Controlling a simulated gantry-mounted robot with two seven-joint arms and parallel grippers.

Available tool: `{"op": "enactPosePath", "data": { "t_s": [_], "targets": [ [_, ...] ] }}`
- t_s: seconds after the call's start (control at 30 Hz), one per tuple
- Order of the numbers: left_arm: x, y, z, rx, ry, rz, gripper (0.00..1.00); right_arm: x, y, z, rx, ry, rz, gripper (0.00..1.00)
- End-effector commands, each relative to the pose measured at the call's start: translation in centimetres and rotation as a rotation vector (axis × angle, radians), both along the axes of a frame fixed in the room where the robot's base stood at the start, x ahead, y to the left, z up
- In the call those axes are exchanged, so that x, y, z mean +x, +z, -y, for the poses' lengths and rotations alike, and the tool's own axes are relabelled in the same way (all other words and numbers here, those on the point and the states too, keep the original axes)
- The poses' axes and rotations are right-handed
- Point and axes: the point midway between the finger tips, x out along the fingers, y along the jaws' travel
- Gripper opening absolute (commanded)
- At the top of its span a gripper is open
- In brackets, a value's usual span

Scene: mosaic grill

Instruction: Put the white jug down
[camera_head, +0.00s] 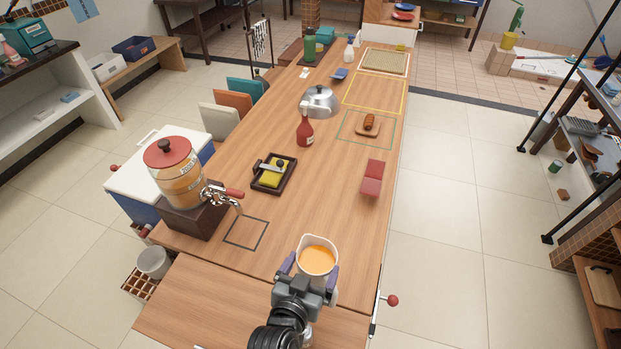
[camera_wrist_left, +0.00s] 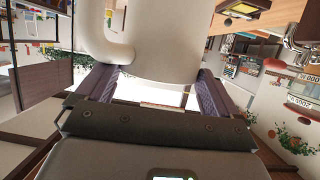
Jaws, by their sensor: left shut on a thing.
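The white jug (camera_head: 318,243) holds orange liquid and is upright near the front of the wooden table. My left gripper (camera_head: 309,268) is shut on it, with a finger on either side. In the left wrist view the jug (camera_wrist_left: 155,35) fills the top middle between the fingers of the gripper (camera_wrist_left: 155,85), its handle curving at the left. I cannot tell whether the jug's base touches the table; it is hidden. My right gripper does not show.
A drink dispenser (camera_head: 176,177) with a red lid and metal tap stands at the left. A dark square outline (camera_head: 247,233) on the table is empty. A black tray (camera_head: 274,174), a red bottle (camera_head: 305,131) and a red block (camera_head: 372,178) stand farther back.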

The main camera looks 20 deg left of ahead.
Motion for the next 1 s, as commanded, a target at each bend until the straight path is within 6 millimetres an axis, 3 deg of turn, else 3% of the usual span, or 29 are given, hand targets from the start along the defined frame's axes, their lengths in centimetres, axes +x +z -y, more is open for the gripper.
{"op": "enactPosePath", "data": {
  "t_s": [0.17, 0.7, 1.0],
  "targets": [
    [1.2, -1.0, -0.9, 0.003, 0.002, 0.009, 0.1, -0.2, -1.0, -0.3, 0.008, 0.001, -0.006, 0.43],
    [8.4, -6.2, -6.1, 0.002, 0.003, 0.007, 0.1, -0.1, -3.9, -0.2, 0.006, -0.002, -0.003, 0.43],
    [9.4, -7.0, -6.8, -0.001, 0.001, 0.007, 0.1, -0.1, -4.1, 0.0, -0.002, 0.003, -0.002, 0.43]
  ]
}}
